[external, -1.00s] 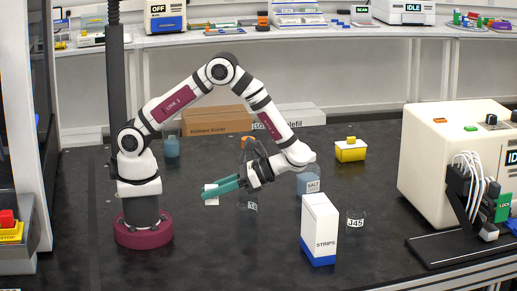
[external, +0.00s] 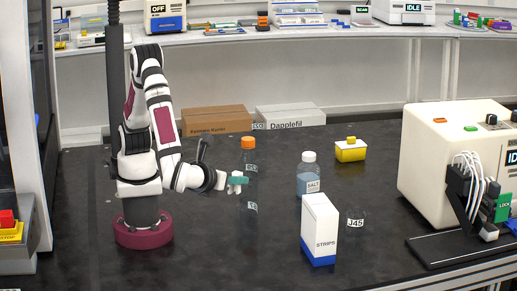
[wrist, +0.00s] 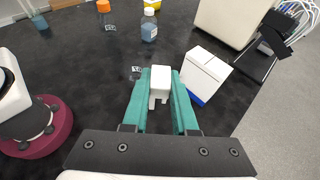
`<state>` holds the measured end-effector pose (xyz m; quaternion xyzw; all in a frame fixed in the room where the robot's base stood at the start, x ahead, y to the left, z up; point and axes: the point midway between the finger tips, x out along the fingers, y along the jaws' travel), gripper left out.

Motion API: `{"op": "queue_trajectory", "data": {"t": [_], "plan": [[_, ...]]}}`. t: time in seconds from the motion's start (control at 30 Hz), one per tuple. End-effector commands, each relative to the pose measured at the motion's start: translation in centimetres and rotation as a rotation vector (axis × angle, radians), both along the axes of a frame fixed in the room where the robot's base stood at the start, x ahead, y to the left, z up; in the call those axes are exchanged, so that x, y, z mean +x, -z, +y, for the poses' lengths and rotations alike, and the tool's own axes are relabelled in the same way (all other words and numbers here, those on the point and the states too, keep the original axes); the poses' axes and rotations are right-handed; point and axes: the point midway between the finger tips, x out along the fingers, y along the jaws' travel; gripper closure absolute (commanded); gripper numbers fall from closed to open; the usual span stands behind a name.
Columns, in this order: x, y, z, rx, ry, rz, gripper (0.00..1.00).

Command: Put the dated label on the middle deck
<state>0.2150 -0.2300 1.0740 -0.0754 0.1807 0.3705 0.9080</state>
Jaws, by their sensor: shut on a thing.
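My gripper (wrist: 160,92), with teal fingers, is shut on a small white block-like piece (wrist: 160,78) that has two short legs. The piece also shows as a small white shape at the fingertips in the external view (external: 236,178). I can read no date on it, so I cannot tell whether it is the dated label. My gripper is held above the black bench, in front of the orange-capped clear bottle (external: 248,143). I cannot make out a middle deck in either view.
The SALT bottle (external: 309,180) is behind. Another small label (wrist: 135,72) shows near the fingertips. A large white instrument (external: 450,150) stands at right.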

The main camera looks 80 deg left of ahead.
Motion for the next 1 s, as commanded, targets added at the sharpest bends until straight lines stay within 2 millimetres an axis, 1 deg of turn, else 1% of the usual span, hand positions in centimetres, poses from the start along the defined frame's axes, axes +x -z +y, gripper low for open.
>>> {"op": "queue_trajectory", "data": {"t": [0.03,0.23,0.3,0.37,0.4,0.53,0.57,0.63,0.8,0.9,1.0], "plan": [[0.0,1.1,0.2,0.009,-0.005,0.002,1.00],[0.1,5.1,0.2,0.008,-0.008,0.002,1.00],[0.1,6.9,0.2,0.009,-0.009,0.002,1.00],[0.0,8.0,0.3,0.008,-0.010,0.002,1.00],[0.0,8.9,0.3,0.008,-0.010,0.002,1.00],[0.5,10.8,0.5,0.006,-0.013,0.002,1.00],[0.9,11.2,0.8,0.006,-0.014,0.001,1.00],[2.5,12.3,1.9,0.008,-0.017,0.002,1.00],[7.1,15.5,4.7,0.008,-0.018,0.003,1.00],[9.0,16.8,5.8,0.004,-0.016,0.003,1.00],[9.9,17.6,6.3,0.005,-0.014,0.003,1.00]]}}
